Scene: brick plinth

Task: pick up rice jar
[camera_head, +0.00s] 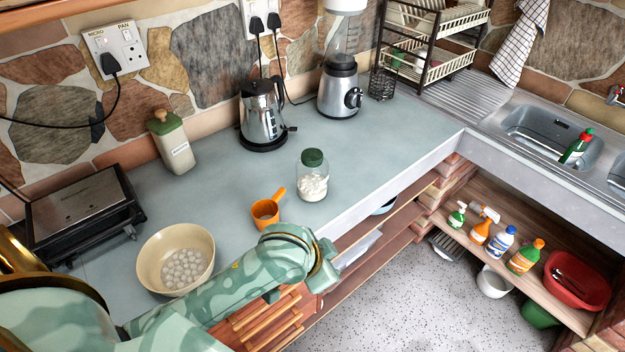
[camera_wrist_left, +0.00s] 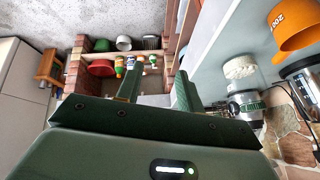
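A clear glass jar with a green lid and white contents (camera_head: 313,176) stands upright on the grey-green counter (camera_head: 235,190), right of an orange measuring cup (camera_head: 266,211). It also shows in the left wrist view (camera_wrist_left: 240,68), right of the fingers. A pale container with a green lid (camera_head: 175,146) stands by the wall; its label is too small to read. My left arm reaches in along the counter's front edge. My left gripper (camera_wrist_left: 156,85) is open and empty, apart from the jar. Its fingers cannot be made out in the head view. My right gripper is not in view.
A cream bowl of whitish round pieces (camera_head: 160,245) and a black grill (camera_head: 80,212) are at the left. A kettle (camera_head: 262,112) and blender (camera_head: 340,88) stand behind the jar. A sink (camera_head: 545,130) and shelf of bottles (camera_head: 500,242) are at the right.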

